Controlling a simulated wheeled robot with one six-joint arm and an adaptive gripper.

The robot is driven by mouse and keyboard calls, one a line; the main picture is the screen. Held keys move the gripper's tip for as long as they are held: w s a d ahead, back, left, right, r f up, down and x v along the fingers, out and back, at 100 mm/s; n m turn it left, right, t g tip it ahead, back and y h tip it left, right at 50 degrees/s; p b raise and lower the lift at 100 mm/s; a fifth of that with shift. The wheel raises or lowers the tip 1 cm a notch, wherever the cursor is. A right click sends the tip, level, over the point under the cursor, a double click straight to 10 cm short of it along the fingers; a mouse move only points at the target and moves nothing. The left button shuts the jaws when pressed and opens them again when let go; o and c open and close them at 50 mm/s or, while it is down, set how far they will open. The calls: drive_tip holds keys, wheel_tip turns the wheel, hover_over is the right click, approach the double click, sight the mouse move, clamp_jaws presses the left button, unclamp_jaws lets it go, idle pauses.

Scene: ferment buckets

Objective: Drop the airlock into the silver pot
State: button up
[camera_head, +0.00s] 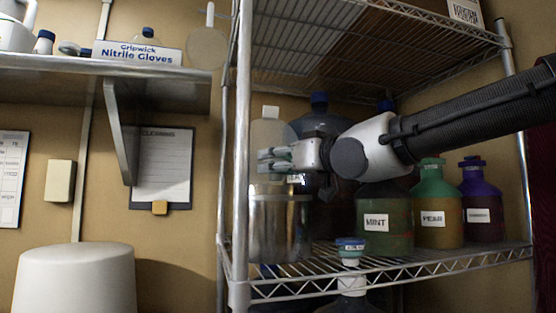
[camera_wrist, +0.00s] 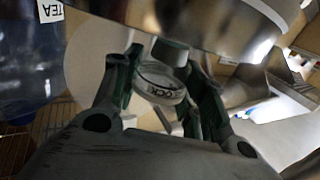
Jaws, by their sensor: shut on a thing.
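The silver pot (camera_head: 280,225) stands on the wire shelf near its left post. It also shows at the top of the wrist view (camera_wrist: 225,25), close to the fingers. My gripper (camera_head: 262,160) points left, a little above the pot's rim in the picture. In the wrist view my gripper (camera_wrist: 160,82) is shut on the airlock (camera_wrist: 160,85), a small clear round piece with dark lettering. The airlock cannot be made out clearly in the head view. The inside of the pot is hidden, and I cannot tell whether the airlock is over its opening.
Bottles marked MINT (camera_head: 385,228) and PEAR (camera_head: 438,210) and a purple bottle (camera_head: 478,205) stand right of the pot. A large blue bottle (camera_head: 318,122) is behind my gripper. A blue-capped bottle (camera_head: 350,250) is in front. The left shelf post (camera_head: 240,150) is close.

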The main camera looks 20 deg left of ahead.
drive_tip(key=o, duration=0.9)
drive_tip(key=shift+o, duration=0.3)
drive_tip(key=o, duration=0.7)
